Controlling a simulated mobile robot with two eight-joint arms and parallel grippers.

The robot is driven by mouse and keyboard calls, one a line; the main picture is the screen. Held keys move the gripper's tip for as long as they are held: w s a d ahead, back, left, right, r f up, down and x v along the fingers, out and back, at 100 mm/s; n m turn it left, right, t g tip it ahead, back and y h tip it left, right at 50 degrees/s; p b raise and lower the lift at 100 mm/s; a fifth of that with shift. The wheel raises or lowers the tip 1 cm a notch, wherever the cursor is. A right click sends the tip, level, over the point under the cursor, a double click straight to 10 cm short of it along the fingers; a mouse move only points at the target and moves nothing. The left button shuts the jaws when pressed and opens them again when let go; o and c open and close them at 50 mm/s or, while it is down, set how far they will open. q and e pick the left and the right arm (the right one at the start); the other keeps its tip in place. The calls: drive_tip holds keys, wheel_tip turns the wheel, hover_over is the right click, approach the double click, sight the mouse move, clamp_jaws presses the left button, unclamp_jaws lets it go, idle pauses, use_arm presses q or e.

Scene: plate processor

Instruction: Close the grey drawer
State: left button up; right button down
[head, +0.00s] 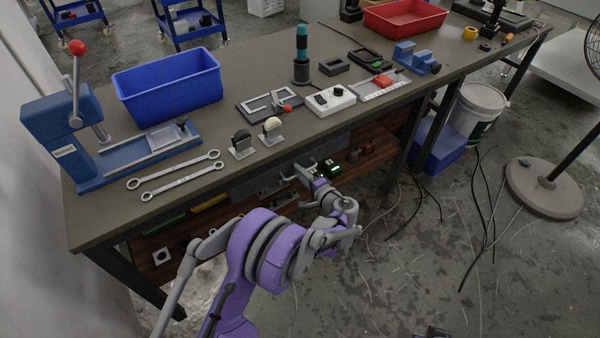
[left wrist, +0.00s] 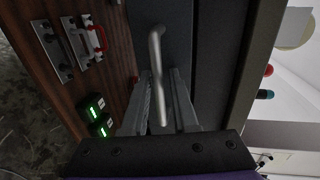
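The grey drawer (head: 262,186) is under the workbench top, partly behind my left arm in the head view. Its dark grey front (left wrist: 213,60) fills much of the left wrist view, with a light metal bar handle (left wrist: 157,75) on it. How far the drawer stands out is hard to tell. My left gripper (head: 300,174) is at the drawer. In the left wrist view the fingers (left wrist: 162,88) are apart, one on each side of the handle, with a gap visible. Contact with the handle cannot be made out. My right gripper is not recognisable in view.
The workbench top (head: 225,182) overhangs the drawer and holds a blue bin (head: 168,88), a blue press (head: 66,135) and two wrenches (head: 176,176). Cables lie on the floor at right.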

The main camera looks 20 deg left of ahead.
use_arm(q)
drive_tip(key=p+v, duration=0.1)
drive_tip(key=v, duration=0.9)
drive_tip(key=shift+d, duration=0.3)
drive_tip(key=shift+s, duration=0.15)
